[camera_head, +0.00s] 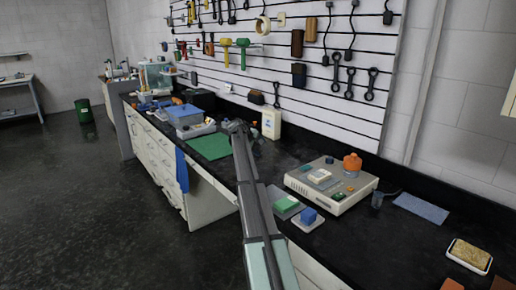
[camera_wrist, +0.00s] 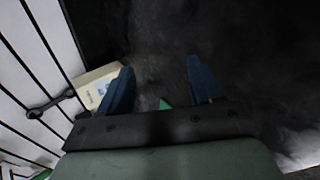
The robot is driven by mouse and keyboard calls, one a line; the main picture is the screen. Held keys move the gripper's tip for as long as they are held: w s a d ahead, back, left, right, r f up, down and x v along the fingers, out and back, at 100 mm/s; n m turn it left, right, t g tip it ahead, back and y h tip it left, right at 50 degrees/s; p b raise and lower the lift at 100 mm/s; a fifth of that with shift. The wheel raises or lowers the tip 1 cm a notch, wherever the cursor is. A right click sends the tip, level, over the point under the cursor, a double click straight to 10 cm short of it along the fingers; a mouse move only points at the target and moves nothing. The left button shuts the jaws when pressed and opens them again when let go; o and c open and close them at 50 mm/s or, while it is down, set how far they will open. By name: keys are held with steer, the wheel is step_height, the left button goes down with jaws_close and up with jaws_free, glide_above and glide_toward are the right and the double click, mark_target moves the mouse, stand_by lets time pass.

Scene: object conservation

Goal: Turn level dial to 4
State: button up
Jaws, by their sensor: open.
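My gripper (camera_head: 236,126) is at the far end of my arm, above the black bench top left of a white jug. Its two blue fingers show apart and empty in the wrist view (camera_wrist: 160,68). A cream box-shaped device (camera_head: 347,203) stands on the bench to the right of my arm, well away from the gripper. It has small dark markings on its front and several small items on top, with an orange rounded object (camera_head: 352,163) at its back. I cannot make out a level dial or its setting; the details are too small.
A green mat (camera_head: 208,147) and grey-blue box (camera_head: 184,115) lie left. Green and blue pieces sit before the device. Tools hang on the slatted wall.

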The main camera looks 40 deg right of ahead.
steer(key=shift+w+a, duration=0.1)
stand_by(0.3)
step_height(320, 180, up, 14)
steer(key=m+g, duration=0.2)
steer(key=m, duration=0.1)
glide_above(330, 158)
steer(key=w, duration=0.3)
steer(key=s+a+f+n+y, duration=0.25)
steer(key=a+n+y, duration=0.3)
steer(key=n, duration=1.05)
steer(key=shift+g+h, duration=0.3)
steer(key=shift+h, duration=0.25)
steer(key=x, duration=0.9)
steer(key=w+x, duration=0.1)
steer(key=x, duration=0.3)
steer(key=shift+s+f, duration=0.1)
steer(key=shift+f, duration=0.35)
